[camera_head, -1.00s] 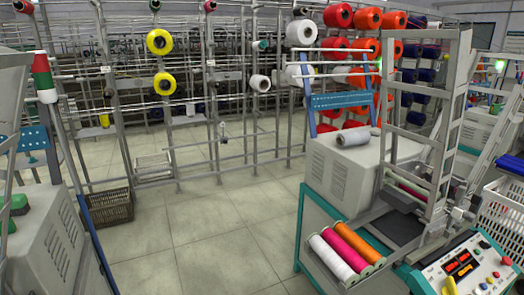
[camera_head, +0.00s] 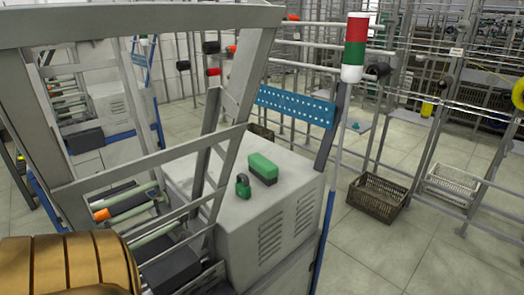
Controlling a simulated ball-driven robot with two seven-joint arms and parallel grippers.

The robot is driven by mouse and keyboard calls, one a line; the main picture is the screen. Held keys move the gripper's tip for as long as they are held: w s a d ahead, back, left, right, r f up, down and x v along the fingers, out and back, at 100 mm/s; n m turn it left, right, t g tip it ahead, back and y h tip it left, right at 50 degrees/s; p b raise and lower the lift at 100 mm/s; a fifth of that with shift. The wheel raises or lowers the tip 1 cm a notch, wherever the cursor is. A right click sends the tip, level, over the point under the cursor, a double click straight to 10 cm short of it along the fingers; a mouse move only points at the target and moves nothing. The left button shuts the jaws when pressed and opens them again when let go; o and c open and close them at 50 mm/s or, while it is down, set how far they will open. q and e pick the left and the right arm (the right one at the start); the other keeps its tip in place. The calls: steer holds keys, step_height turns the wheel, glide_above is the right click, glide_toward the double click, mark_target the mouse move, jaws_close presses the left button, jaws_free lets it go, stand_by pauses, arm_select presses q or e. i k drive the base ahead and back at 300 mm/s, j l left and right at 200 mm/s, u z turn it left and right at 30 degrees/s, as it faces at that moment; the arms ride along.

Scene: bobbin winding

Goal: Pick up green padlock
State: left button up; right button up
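The green padlock (camera_head: 243,186) stands on the light grey top of the machine housing (camera_head: 205,180), near the middle of the view. Its dark shackle points up. A green block with a dark base (camera_head: 263,168) sits just behind it to the right, close by. Neither of my grippers shows in this view.
A grey metal frame (camera_head: 130,30) rises at the left, between the view and part of the housing. A blue perforated panel (camera_head: 296,105) and a red, green and white signal light (camera_head: 354,48) stand behind the housing. A brown basket (camera_head: 376,197) and a white crate (camera_head: 458,184) sit on the floor at right.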

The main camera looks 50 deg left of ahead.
mark_target(243, 188)
steer(key=i+u, duration=0.1)
steer(key=i, duration=0.45)
steer(key=i+u, duration=0.15)
steer(key=i, duration=0.45)
steer(key=i+l+u, duration=0.1)
steer(key=i, duration=0.45)
steer(key=i+l+u, duration=0.15)
steer(key=u, duration=2.35)
